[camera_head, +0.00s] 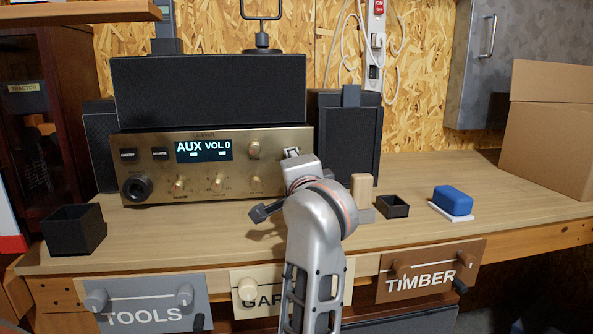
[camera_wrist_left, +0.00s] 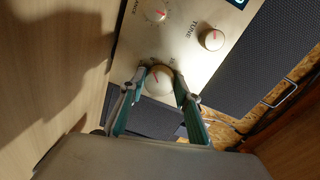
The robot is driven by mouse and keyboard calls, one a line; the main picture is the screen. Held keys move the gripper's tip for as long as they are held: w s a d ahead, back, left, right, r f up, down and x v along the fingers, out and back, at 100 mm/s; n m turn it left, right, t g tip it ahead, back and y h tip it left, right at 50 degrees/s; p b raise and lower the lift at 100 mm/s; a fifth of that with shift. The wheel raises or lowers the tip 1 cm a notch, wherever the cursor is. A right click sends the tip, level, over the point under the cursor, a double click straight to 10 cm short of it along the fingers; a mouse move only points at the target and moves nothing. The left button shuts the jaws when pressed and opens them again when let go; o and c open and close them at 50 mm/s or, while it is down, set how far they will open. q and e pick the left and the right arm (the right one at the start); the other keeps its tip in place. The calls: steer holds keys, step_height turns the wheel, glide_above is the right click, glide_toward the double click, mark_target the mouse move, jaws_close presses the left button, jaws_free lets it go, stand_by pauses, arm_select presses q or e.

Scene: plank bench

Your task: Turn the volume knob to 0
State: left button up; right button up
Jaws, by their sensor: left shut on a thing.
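The brass-faced amplifier (camera_head: 205,143) stands at the back of the bench, and its display (camera_head: 204,150) reads "AUX VOL 0". My left arm reaches up to the right part of its front. In the left wrist view, the two fingers of my left gripper (camera_wrist_left: 160,80) are shut on a round pale knob (camera_wrist_left: 158,84) with a red mark. The label beside this knob is too small to read. My arm hides the held knob in the head view. Another knob (camera_wrist_left: 211,39) sits apart from the fingers. My right gripper is not in view.
Dark speakers (camera_head: 345,135) stand beside and on the amplifier. A dark open box (camera_head: 74,230) is at the left. A small dark box (camera_head: 393,206), a blue block (camera_head: 453,199) and a cardboard box (camera_head: 548,140) are at the right. The bench front between them is mostly clear.

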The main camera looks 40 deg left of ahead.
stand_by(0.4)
arm_select(q)
steer(key=o, duration=1.1)
steer(key=shift+o, duration=0.2)
